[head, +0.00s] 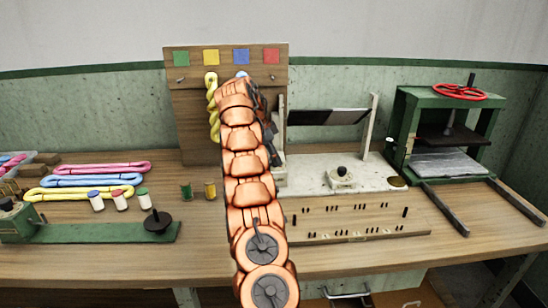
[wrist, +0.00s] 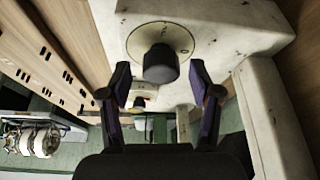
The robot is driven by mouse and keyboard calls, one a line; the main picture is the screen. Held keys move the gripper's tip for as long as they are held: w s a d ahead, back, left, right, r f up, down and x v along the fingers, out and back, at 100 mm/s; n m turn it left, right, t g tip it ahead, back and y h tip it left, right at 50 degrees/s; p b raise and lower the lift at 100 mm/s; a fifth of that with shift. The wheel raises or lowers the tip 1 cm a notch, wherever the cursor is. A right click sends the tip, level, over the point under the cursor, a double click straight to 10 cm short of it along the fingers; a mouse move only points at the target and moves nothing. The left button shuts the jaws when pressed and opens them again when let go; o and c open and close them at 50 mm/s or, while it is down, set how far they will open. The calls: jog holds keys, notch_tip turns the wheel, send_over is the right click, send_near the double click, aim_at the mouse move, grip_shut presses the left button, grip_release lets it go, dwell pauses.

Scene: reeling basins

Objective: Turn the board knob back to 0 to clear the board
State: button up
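In the wrist view a black round knob (wrist: 160,64) stands on a pale round dial (wrist: 184,38) with small dark marks, on a cream body. The marks are too small to read surely, and I cannot tell where the knob points. My gripper (wrist: 160,72) is open, with one dark finger on each side of the knob. The fingers appear apart from it. In the head view my orange arm hides the gripper's fingers and the dial.
The cream machine (head: 370,178) carries a black-topped part (head: 342,173) and a dark tilted panel (head: 328,117). A wooden pin board (head: 350,222) lies in front. A green press (head: 450,120) with a red wheel stands right. Colored skeins (head: 100,168) and spools lie left.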

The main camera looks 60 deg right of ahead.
jog(key=c, duration=1.1)
jog(key=shift+n+b, duration=0.3)
jog(key=shift+b, duration=0.1)
